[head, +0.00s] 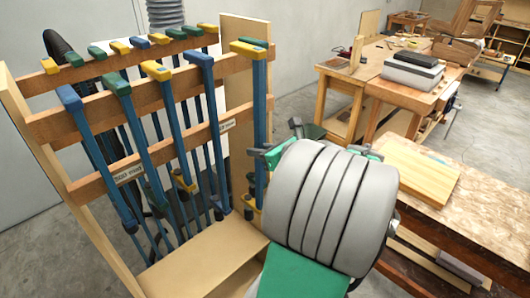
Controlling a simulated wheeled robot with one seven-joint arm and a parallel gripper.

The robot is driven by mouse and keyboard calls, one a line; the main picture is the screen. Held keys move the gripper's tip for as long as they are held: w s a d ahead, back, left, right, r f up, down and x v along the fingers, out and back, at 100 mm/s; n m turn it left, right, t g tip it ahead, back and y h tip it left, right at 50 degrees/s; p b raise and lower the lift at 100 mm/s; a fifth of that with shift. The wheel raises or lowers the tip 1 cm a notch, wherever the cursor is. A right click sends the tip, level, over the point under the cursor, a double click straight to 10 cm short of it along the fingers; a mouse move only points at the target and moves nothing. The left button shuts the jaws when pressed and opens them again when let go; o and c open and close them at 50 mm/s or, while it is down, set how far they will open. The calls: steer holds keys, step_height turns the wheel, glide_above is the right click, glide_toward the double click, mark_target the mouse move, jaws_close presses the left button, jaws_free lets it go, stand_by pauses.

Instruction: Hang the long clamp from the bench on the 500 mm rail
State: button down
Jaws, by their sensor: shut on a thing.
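The long clamp (260,100) has a blue bar and a yellow-and-green head end. It stands roughly upright at the right end of the rack, in front of the wooden upright. My gripper (264,156) shows as green and dark parts beside its bar, and is shut on it. My grey wrist hides most of the gripper. I cannot tell whether the clamp touches the rail. The front rail (141,103) of the rack bears several blue clamps with blue, green and yellow heads. A lower crossbar carries a label (130,172), too small to read surely.
A rear rail (85,71) holds more clamps close behind. The rack's wooden base (205,262) lies below. A bench (470,195) with a pale board (415,170) stands at the right. Further benches with a grey case (412,72) stand behind, across open floor.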

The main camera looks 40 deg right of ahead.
steer(key=shift+w+r, duration=0.1)
steer(key=shift+w, duration=0.45)
stand_by(0.5)
steer(key=shift+w, duration=2.35)
steer(key=shift+w, duration=1.7)
steer(key=shift+f, duration=0.95)
